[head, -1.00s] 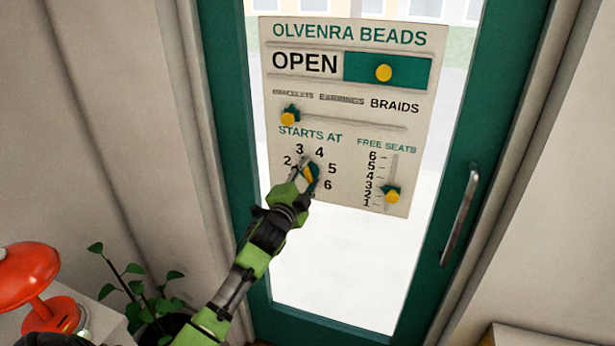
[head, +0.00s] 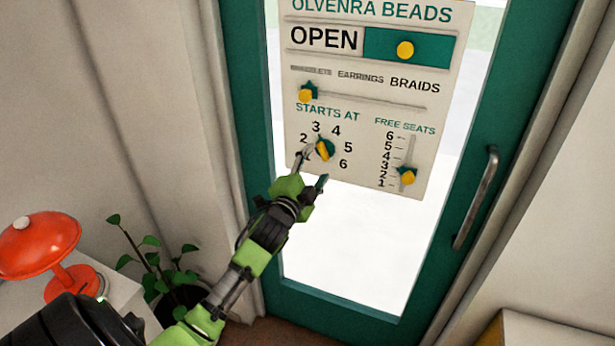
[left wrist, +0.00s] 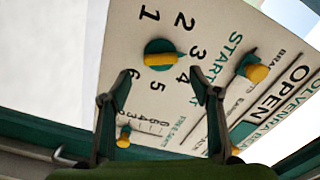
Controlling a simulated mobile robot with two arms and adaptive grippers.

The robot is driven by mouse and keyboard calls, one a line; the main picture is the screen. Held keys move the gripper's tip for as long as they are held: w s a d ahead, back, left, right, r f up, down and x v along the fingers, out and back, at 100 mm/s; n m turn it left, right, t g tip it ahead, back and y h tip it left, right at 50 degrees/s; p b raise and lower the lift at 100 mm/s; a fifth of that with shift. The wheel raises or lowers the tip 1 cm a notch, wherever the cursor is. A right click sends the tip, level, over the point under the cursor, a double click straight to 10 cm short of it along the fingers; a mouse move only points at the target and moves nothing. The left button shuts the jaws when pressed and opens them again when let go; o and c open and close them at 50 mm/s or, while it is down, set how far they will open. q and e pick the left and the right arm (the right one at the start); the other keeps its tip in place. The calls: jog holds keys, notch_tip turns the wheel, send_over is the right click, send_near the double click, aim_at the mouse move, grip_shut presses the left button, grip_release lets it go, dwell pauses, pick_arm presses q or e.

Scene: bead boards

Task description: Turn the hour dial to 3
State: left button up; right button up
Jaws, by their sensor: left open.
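The hour dial (head: 324,149) is a round teal knob with a yellow grip bar, under "STARTS AT" on the white sign board (head: 370,104). Numbers 1 to 6 ring it. In the left wrist view the dial (left wrist: 160,53) shows whole, its teal tip pointing at or very near the 3. My left gripper (head: 311,170) is open and empty, just below and in front of the dial, apart from it. In the left wrist view its two fingers (left wrist: 163,76) stand apart, with the dial beyond the gap. My right gripper is not in view.
The board also has an OPEN slider (head: 405,49), a craft slider (head: 307,94) and a free seats slider (head: 407,176). It is on a green glass door with a metal handle (head: 475,197). A red lamp (head: 40,246) and a plant (head: 150,255) stand at lower left.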

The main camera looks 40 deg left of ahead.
pick_arm(q)
jog(key=v, duration=0.6)
jog(key=shift+s, duration=0.1)
dwell(0.3)
